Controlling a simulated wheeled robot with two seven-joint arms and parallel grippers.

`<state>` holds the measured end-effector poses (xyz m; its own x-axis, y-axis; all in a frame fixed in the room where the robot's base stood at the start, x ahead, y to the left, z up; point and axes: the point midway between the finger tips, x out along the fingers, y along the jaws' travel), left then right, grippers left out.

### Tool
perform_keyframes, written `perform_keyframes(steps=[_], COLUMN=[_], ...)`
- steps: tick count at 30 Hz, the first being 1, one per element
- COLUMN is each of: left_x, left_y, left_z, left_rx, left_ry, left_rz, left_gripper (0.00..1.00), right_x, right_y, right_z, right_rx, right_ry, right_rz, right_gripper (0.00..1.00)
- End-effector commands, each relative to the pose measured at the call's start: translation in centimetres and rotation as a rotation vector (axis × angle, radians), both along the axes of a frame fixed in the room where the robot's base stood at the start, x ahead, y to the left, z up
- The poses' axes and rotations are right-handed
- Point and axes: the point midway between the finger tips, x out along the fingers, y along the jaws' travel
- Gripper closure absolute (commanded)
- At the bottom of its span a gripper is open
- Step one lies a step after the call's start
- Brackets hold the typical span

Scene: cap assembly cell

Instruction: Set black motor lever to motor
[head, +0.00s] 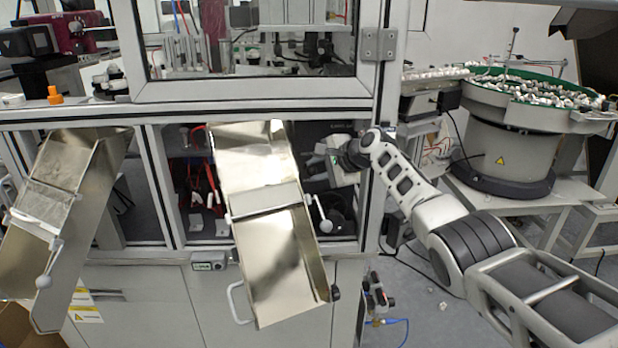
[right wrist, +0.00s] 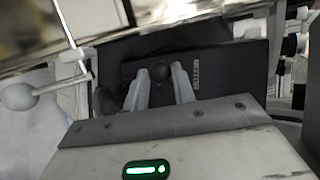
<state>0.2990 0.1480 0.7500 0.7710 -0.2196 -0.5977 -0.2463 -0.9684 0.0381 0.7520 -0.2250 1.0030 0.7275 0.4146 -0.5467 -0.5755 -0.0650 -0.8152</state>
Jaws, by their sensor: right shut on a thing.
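In the head view my right arm reaches into the machine's opening, right of the middle metal chute. The fingers and knob are not clear there. My left gripper is not in view.
The middle metal chute (head: 265,195) slopes out of the machine close beside my right wrist, with a white ball-ended handle (head: 326,227). It also shows in the right wrist view (right wrist: 18,97). Another chute (head: 45,205) is at left. A bowl feeder (head: 515,150) stands at right.

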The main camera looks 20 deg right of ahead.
Motion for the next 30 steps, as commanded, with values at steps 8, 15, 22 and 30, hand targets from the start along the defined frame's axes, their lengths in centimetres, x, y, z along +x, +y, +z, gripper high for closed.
perform_keyframes(steps=[8, 15, 22, 30], left_x=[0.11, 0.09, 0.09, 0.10], left_y=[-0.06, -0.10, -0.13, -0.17], left_z=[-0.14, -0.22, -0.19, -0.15], left_rx=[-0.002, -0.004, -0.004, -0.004], left_ry=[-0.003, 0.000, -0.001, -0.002], left_rz=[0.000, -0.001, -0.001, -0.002], left_gripper=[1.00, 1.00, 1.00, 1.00], right_x=[0.14, 0.15, 0.14, 0.18], right_y=[0.03, -0.02, -0.07, -0.11], right_z=[0.56, 0.71, 0.76, 0.81], right_rx=[0.014, 0.021, 0.021, 0.022], right_ry=[0.074, 0.102, 0.107, 0.105], right_rz=[0.001, 0.001, 0.000, -0.001], right_gripper=[1.00, 1.00, 1.00, 0.66])
